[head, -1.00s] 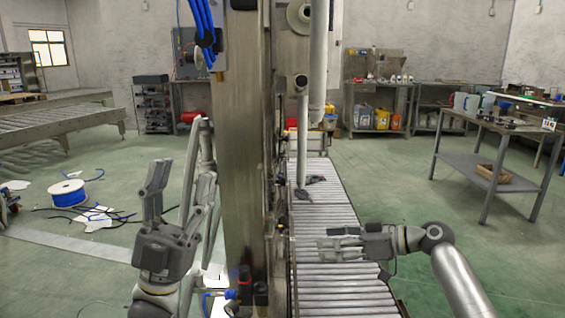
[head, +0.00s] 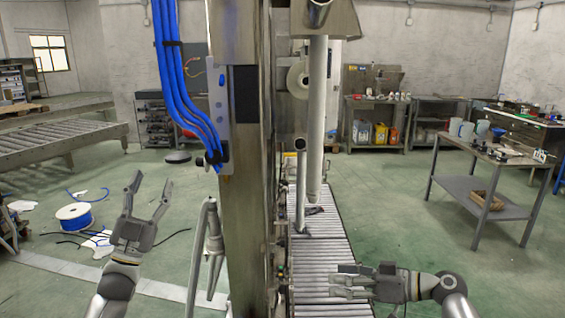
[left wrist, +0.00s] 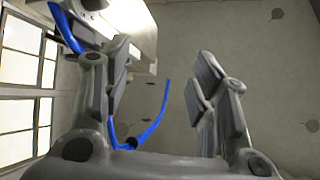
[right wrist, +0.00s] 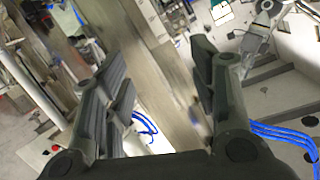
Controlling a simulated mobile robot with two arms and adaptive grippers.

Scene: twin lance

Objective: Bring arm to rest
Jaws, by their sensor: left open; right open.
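My left gripper (head: 150,195) is at the left of the head view, fingers pointing up and spread apart, with nothing between them. In the left wrist view its two fingers (left wrist: 160,88) stand apart against the ceiling. My right gripper (head: 336,281) is over the near part of the roller conveyor (head: 318,240), fingers pointing left toward the steel column (head: 240,180). In the right wrist view its fingers (right wrist: 158,90) are apart and empty, with the column behind the gap. In the head view its finger opening is hard to judge.
The steel column, with blue hoses (head: 178,80), stands between my two grippers. A grey pipe (head: 317,130) hangs over the conveyor. A work table (head: 485,165) is at the right. A blue cable spool (head: 73,216) lies on the floor at the left.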

